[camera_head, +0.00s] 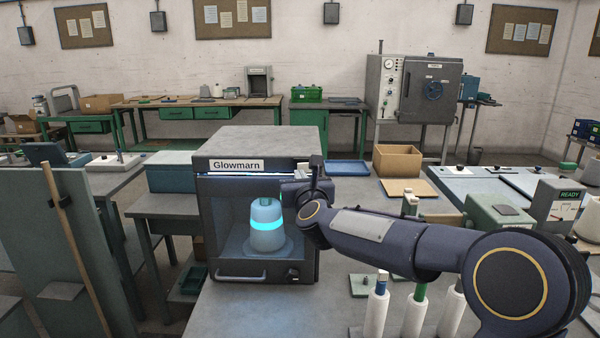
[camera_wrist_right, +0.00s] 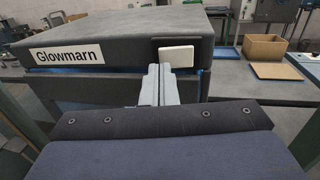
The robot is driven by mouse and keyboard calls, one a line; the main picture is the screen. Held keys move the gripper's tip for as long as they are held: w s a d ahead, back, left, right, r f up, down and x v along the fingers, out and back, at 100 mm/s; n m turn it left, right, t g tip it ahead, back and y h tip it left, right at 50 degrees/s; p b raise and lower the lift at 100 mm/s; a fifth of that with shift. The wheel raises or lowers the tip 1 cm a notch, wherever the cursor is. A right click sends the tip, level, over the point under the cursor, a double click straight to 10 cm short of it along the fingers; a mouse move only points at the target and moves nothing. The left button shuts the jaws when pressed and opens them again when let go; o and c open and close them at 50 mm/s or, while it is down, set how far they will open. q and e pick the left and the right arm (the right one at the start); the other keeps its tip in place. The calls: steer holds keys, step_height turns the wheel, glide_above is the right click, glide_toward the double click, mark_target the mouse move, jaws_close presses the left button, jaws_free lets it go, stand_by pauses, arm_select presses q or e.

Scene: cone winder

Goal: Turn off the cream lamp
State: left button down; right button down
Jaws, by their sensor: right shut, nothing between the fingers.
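A dark cabinet labelled Glowmarn (camera_head: 256,140) stands on the grey bench, with a window in its front. The cream rectangular piece (camera_wrist_right: 178,57) sits at the right end of its upper front; I cannot tell whether it is lit. In the head view it is mostly behind my right gripper (camera_head: 308,172). In the right wrist view my right gripper (camera_wrist_right: 158,76) is shut and empty, its tips just below and left of the cream piece; I cannot tell whether they touch it. My left gripper is not in view.
A cone with a glowing cyan band (camera_head: 266,225) stands inside the cabinet. White spools (camera_head: 375,312) stand on the bench below my right arm. A cardboard box (camera_head: 397,161) and a blue tray (camera_head: 347,169) lie behind.

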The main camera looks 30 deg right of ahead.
steer(key=shift+w+d, duration=0.15)
steer(key=shift+w, duration=0.2)
steer(key=shift+w+r+h, duration=0.1)
steer(key=shift+w+h, duration=0.15)
steer(key=shift+h, duration=0.05)
steer(key=shift+m, duration=0.3)
